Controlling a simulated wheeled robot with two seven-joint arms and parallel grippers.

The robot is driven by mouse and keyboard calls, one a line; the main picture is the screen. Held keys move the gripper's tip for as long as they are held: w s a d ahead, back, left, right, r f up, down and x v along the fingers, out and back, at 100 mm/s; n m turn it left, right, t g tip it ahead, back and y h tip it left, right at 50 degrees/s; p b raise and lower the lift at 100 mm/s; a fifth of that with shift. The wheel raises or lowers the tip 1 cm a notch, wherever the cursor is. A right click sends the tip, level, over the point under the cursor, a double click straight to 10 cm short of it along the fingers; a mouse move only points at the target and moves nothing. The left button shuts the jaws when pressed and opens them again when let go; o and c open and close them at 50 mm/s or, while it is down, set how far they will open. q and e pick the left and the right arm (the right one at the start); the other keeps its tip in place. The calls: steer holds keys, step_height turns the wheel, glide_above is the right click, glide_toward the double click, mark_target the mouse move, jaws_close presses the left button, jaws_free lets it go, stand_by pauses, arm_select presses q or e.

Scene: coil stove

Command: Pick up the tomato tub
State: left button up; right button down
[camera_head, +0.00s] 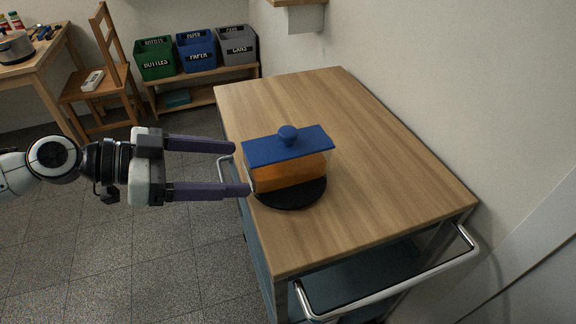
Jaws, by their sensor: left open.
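A clear tub with orange contents (288,174) and a blue lid (270,148) with a round knob stands upright on a black round mat (306,196) on a wooden cart top. It is the only tub on the cart and fits the tomato tub. My left gripper (242,169) comes in from the left at the cart's left edge. Its two purple fingers are wide apart with nothing between them. The fingertips are just left of the tub, and the lower one is close to its side; I cannot tell whether it touches. My right gripper is not in view.
The wooden cart top (365,150) is bare behind and right of the tub. A metal handle (400,285) juts from its front. A wall borders its right side. Labelled bins (197,55), a chair (100,80) and a table with a pot stand behind.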

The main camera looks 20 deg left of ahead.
mark_target(247, 167)
arm_select(q)
steer(key=shift+x, duration=1)
steer(key=shift+p+x, duration=0.4)
steer(key=shift+x, duration=0.45)
steer(key=shift+w+d, duration=0.15)
steer(key=shift+d, duration=0.25)
steer(key=shift+w+d+p, duration=0.15)
steer(key=shift+d+p, duration=0.1)
steer(key=shift+p, duration=0.05)
steer(key=p+x, duration=0.1)
steer(key=x, duration=0.3)
steer(key=shift+d+r+p, duration=0.15)
steer(key=shift+d+p, duration=0.1)
steer(key=shift+p, duration=0.15)
steer(key=shift+w+d+f, duration=0.1)
steer(key=shift+w+f, duration=0.05)
steer(key=shift+f, duration=0.05)
steer(key=c, duration=1.3)
steer(key=shift+o, duration=0.2)
steer(key=shift+r, duration=0.1)
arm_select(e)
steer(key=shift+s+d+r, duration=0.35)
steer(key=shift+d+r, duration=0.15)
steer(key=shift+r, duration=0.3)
